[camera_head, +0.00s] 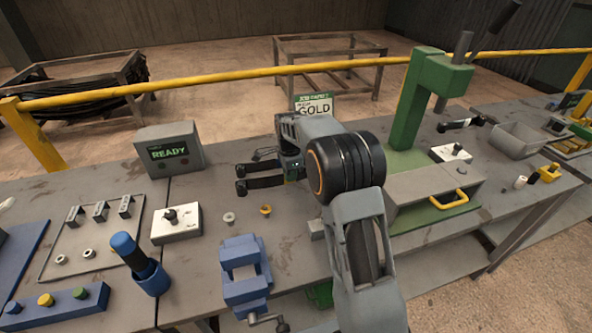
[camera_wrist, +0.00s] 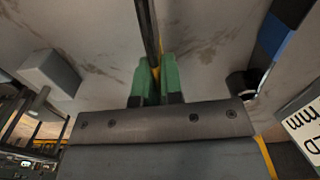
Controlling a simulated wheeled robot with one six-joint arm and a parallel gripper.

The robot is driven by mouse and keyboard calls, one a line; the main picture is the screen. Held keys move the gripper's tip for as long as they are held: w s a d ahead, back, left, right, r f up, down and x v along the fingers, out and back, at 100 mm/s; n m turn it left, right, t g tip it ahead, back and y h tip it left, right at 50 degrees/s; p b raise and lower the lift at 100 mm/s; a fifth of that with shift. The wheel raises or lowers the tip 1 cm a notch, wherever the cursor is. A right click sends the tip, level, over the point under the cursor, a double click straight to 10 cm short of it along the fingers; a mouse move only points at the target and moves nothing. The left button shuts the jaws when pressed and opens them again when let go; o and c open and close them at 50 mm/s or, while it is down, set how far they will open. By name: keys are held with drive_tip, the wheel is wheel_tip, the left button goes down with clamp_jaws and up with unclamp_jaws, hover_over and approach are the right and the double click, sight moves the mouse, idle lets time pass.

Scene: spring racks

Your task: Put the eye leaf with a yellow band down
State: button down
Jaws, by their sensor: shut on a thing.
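In the wrist view my gripper (camera_wrist: 155,85) has its green fingertips shut on a thin dark leaf (camera_wrist: 148,25), with a yellow band (camera_wrist: 156,72) showing between the tips. The leaf runs from the tips to the top edge, seen nearly edge-on. In the head view my gripper (camera_head: 290,168) is over the bench left of the green press. Two dark bars with thick round ends reach left from it, an upper bar (camera_head: 262,168) and a lower bar (camera_head: 262,183). I cannot tell from this view which is held, nor whether the held leaf touches the bench.
A GOLD sign (camera_head: 314,109) stands behind my gripper. A grey READY box (camera_head: 169,150), a white switch box (camera_head: 176,222) and a blue vise (camera_head: 245,272) are nearby. A grey ring (camera_head: 229,218) and a gold ring (camera_head: 265,209) lie on the bench. The green press (camera_head: 420,95) stands right.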

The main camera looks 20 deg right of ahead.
drive_tip(key=shift+w+a+f, duration=0.2)
drive_tip(key=shift+w+f, duration=0.4)
drive_tip(key=shift+f, duration=1.5)
drive_tip(key=shift+f, duration=0.1)
drive_tip(key=c, duration=1.3)
unclamp_jaws()
drive_tip(key=shift+s+f, duration=0.1)
drive_tip(key=shift+o, duration=0.2)
